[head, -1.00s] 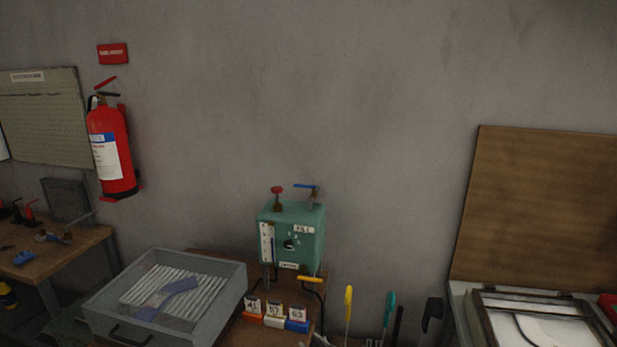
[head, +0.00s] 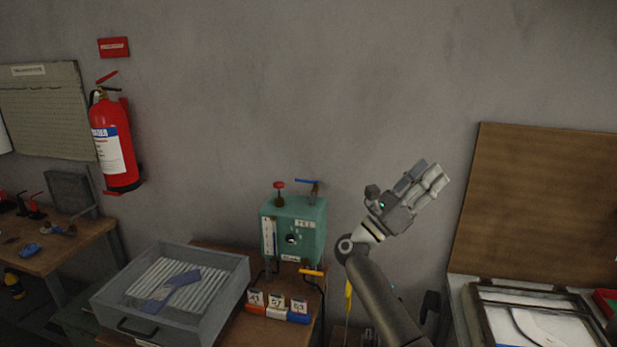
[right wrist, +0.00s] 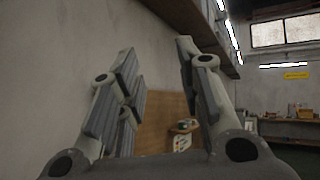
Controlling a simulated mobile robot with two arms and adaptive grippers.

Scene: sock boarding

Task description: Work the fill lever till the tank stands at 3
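The green tank (head: 311,246) stands on the wooden bench against the wall, below the middle of the head view. A blue lever (head: 306,182) and a red knob (head: 279,185) stand on top. A yellow handle (head: 312,272) sticks out low at the front. My right gripper (head: 431,174) is raised to the right of the tank, clear of it. Its fingers are apart and empty, also in the right wrist view (right wrist: 156,72). My left gripper is not in view.
A grey drawer-like tray (head: 222,296) stands left of the tank. Several numbered tags (head: 276,302) sit in front of it. A yellow-handled tool (head: 348,298) is right of the tank, partly behind my arm. A brown board (head: 540,210) leans at the right.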

